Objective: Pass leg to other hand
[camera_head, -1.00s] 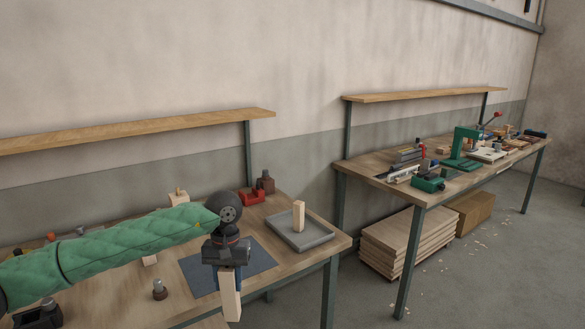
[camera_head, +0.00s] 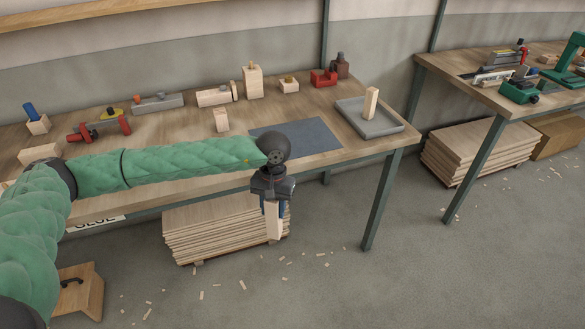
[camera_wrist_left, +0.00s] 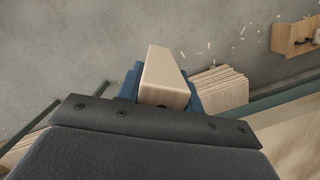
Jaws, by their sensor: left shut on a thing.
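My left gripper (camera_head: 272,208) hangs pointing down in front of the near table's front edge, in the head view. It is shut on a pale wooden leg (camera_head: 273,222), which points downward between the blue fingers. In the left wrist view the leg (camera_wrist_left: 164,76) sticks out beyond the blue fingertips (camera_wrist_left: 163,98) over the floor. A similar pale wooden piece (camera_head: 371,102) stands upright in a grey tray (camera_head: 390,128) at the table's right end. My right gripper is not in view.
A wooden box (camera_head: 80,290) is at lower left. A second bench (camera_head: 465,80) stands to the right.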

